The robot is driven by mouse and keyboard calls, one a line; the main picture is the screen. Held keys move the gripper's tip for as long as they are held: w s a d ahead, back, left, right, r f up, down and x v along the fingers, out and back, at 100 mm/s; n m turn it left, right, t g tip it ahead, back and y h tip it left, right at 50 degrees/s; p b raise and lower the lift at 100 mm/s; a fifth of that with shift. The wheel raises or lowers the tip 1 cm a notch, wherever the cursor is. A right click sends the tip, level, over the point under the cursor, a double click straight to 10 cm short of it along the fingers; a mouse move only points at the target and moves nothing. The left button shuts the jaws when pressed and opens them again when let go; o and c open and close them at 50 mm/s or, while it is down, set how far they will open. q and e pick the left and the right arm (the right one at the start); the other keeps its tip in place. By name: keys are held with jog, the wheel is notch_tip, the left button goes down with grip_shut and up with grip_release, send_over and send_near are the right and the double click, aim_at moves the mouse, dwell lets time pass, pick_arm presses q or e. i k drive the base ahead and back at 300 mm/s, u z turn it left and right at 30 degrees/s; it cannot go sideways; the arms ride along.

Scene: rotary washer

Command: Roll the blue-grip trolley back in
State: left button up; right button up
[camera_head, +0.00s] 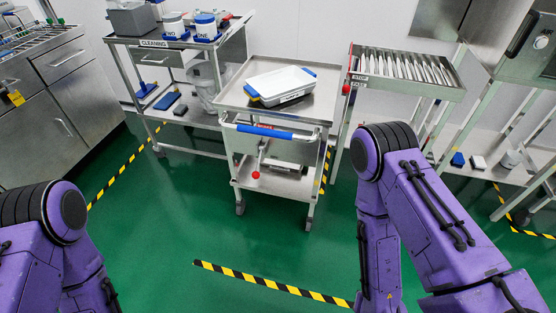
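The blue-grip trolley (320,103) is a steel cart on casters, standing in the middle of the view between a cleaning table and a rack table. Its blue handle grip (264,132) faces me along the front edge. A white tray with blue corners (281,86) lies on its top. A red knob (256,175) hangs below the handle. My two purple arms show at the lower left and lower right, apart from the trolley. Neither gripper is in view.
The cleaning table (151,60) with tubs stands left of the trolley, and the rack table (407,83) stands close on its right. Yellow-black tape (270,284) marks the green floor in front. The floor between my arms and the trolley is clear.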

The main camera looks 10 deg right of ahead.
aim_at(317, 108)
jog(key=z, duration=0.55)
jog(key=k, duration=0.15)
jog(key=u, duration=1.4)
jog(key=i, duration=0.7)
jog(key=z, duration=0.65)
jog(key=i, duration=0.55)
jog(key=z, duration=0.55)
